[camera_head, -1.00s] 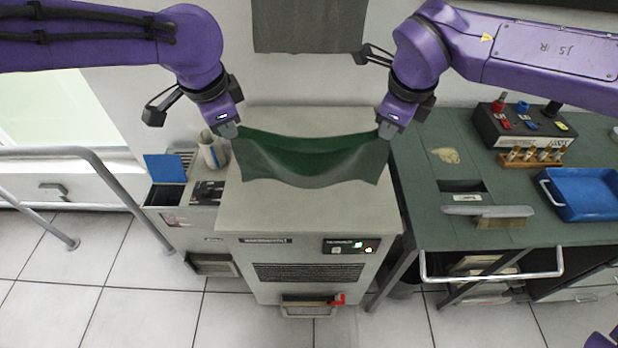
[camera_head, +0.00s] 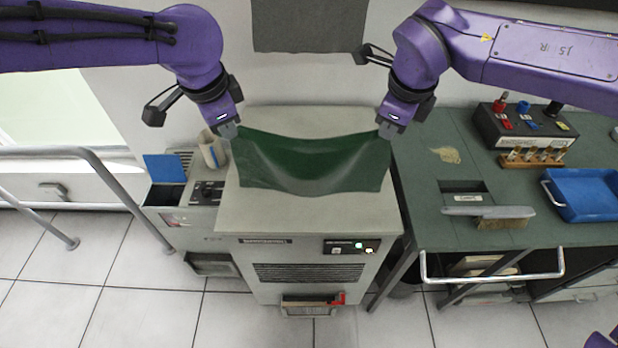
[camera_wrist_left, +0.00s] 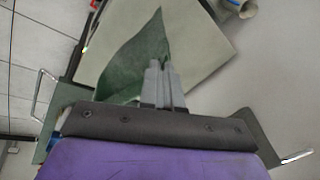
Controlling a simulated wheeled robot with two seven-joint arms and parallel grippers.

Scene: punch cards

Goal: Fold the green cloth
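The green cloth (camera_head: 312,168) hangs spread between my two grippers above the beige machine top (camera_head: 300,214). Its two far corners are raised and its middle sags. My left gripper (camera_head: 229,131) is shut on the far left corner, and my right gripper (camera_head: 386,131) is shut on the far right corner. In the left wrist view the cloth (camera_wrist_left: 137,62) runs from the closed fingers (camera_wrist_left: 160,82) over the beige top. Whether the near edge touches the top cannot be told.
A green bench (camera_head: 440,200) on the right holds a brush (camera_head: 503,217), a blue tray (camera_head: 585,195), a wooden rack (camera_head: 533,158) and a black control box (camera_head: 520,124). On the left stand a cup (camera_head: 212,150) and a blue-lidded bin (camera_head: 165,168). The front of the machine top is bare.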

